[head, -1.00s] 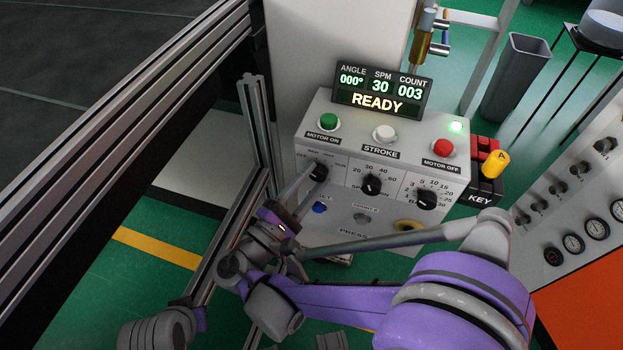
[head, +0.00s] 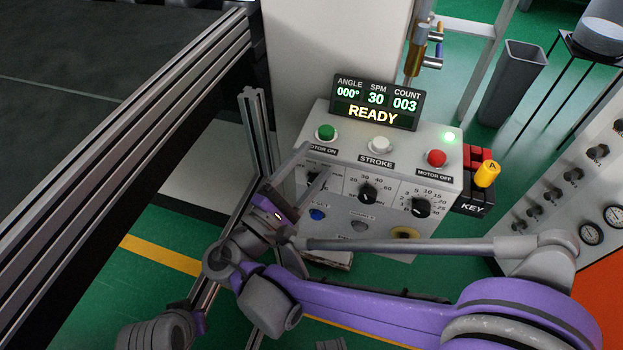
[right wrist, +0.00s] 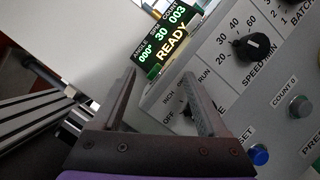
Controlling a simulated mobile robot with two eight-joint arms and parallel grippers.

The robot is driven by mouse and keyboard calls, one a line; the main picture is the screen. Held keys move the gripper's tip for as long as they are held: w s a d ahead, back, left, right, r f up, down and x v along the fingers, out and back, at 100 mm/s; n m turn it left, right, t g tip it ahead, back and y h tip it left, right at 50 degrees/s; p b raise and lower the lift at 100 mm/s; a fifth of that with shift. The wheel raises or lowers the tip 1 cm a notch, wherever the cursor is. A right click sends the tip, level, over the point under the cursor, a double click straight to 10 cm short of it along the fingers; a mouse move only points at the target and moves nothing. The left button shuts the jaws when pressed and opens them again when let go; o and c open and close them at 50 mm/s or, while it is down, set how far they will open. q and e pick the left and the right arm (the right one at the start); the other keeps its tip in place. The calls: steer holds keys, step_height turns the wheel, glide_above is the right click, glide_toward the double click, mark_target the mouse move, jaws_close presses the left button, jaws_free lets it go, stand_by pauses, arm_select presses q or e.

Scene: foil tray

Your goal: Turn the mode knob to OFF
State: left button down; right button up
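The mode knob (head: 314,180) is a small dark knob at the left of the press control panel (head: 341,222). In the right wrist view the knob (right wrist: 185,108) is partly hidden behind the right-hand finger, and its pointer direction cannot be made out. The labels OFF, INCH and RUN show around it. My right gripper (head: 315,158) is open at the knob, with its fingers spread apart. In the right wrist view the gripper (right wrist: 163,85) has nothing held between its fingers; contact with the knob cannot be judged. My left gripper is not in view.
The speed knob (head: 367,194) and batch knob (head: 421,207) sit to the right. Green (head: 326,132), white (head: 380,145) and red (head: 437,158) buttons line the panel top. The display (head: 375,102) reads READY. A metal post (head: 256,135) stands close left.

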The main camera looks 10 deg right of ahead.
step_height(320, 180, up, 2)
steer(key=shift+a+r, duration=0.1)
steer(key=shift+r, duration=0.3)
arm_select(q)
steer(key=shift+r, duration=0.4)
